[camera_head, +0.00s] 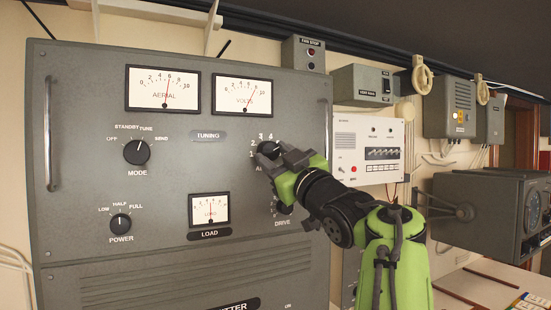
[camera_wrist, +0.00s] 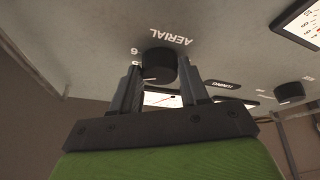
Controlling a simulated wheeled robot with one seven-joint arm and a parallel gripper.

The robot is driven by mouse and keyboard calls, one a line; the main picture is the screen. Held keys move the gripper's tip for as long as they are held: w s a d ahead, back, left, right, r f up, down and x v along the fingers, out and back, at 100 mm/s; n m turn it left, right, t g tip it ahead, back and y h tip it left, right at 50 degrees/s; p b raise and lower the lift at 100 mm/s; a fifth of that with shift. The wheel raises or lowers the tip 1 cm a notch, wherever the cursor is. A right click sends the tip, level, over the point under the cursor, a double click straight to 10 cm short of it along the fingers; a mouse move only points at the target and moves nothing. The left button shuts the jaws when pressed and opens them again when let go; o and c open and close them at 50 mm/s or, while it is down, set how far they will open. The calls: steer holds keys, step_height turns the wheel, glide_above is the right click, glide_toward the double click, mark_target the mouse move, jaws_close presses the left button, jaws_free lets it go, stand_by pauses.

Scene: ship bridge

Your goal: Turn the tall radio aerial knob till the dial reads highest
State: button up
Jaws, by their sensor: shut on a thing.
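The tall grey radio (camera_head: 180,170) fills the left of the head view. Its aerial knob (camera_head: 268,149) is black and round, with numbers around it. My gripper (camera_head: 275,160) is shut on this knob, its fingers partly covering the knob and label. In the wrist view the aerial knob (camera_wrist: 159,66) sits between my two fingers (camera_wrist: 160,90), under the AERIAL lettering. The AERIAL dial (camera_head: 162,88) at the upper left of the panel has its red needle a little right of centre, near 6. The knob's exact setting is hard to read.
The VOLTS dial (camera_head: 242,95), mode knob (camera_head: 137,151), power knob (camera_head: 120,223) and load dial (camera_head: 209,210) share the panel. The drive knob (camera_head: 283,207) is just below my gripper. A vertical handle (camera_head: 325,130) stands out at the panel's right edge, close to my arm.

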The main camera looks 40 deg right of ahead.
steer(key=shift+r+n, duration=0.1)
steer(key=shift+n, duration=0.2)
steer(key=o, duration=1.1)
steer(key=shift+c, duration=0.2)
steer(key=b+v, duration=0.8)
steer(key=v, duration=0.8)
steer(key=shift+r, duration=0.1)
